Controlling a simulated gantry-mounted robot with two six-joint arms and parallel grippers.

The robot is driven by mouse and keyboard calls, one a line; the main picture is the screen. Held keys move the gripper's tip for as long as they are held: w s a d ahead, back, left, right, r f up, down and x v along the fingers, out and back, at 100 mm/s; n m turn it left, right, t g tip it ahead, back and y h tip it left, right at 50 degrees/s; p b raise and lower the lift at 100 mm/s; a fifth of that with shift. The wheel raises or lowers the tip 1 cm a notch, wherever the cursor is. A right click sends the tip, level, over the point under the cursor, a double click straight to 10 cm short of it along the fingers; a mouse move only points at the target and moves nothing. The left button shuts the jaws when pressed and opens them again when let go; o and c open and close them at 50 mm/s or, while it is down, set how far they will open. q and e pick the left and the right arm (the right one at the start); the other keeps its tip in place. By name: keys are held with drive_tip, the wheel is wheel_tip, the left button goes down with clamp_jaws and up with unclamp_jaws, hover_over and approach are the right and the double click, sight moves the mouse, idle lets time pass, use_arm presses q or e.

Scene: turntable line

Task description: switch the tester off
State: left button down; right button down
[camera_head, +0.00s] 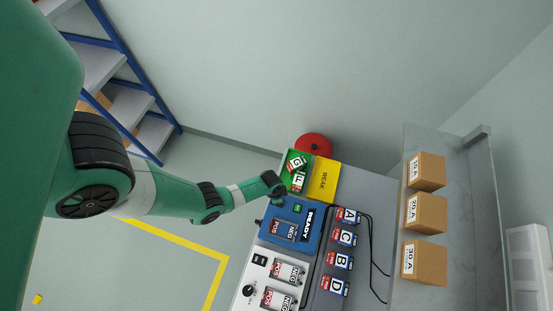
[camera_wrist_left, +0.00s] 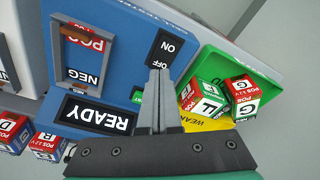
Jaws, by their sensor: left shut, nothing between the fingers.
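In the left wrist view, the tester (camera_wrist_left: 105,25) has a black switch (camera_wrist_left: 166,48) marked ON and OFF, and a READY panel (camera_wrist_left: 97,114). My left gripper (camera_head: 276,196) is over the tester's upper corner. In the left wrist view, its fingers (camera_wrist_left: 158,78) are shut and empty, tips at the switch's lower edge. The fingers hide part of the switch; I cannot tell if they touch it. My right gripper is in neither view.
Beside the tester are a green tray (camera_head: 289,183) holding blocks F and G, and a yellow WEAK tray (camera_head: 323,182). Blocks A, C, B and D (camera_head: 342,238) line its other side. A white charger (camera_head: 254,285) stands below. Cartons (camera_head: 425,213) sit on a shelf.

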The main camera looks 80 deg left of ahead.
use_arm(q)
drive_tip(key=shift+f+b, duration=0.85)
idle(0.3)
drive_tip(key=shift+r, duration=0.1)
wheel_tip(320, 180, up, 7)
drive_tip(key=p, duration=0.7)
idle(0.4)
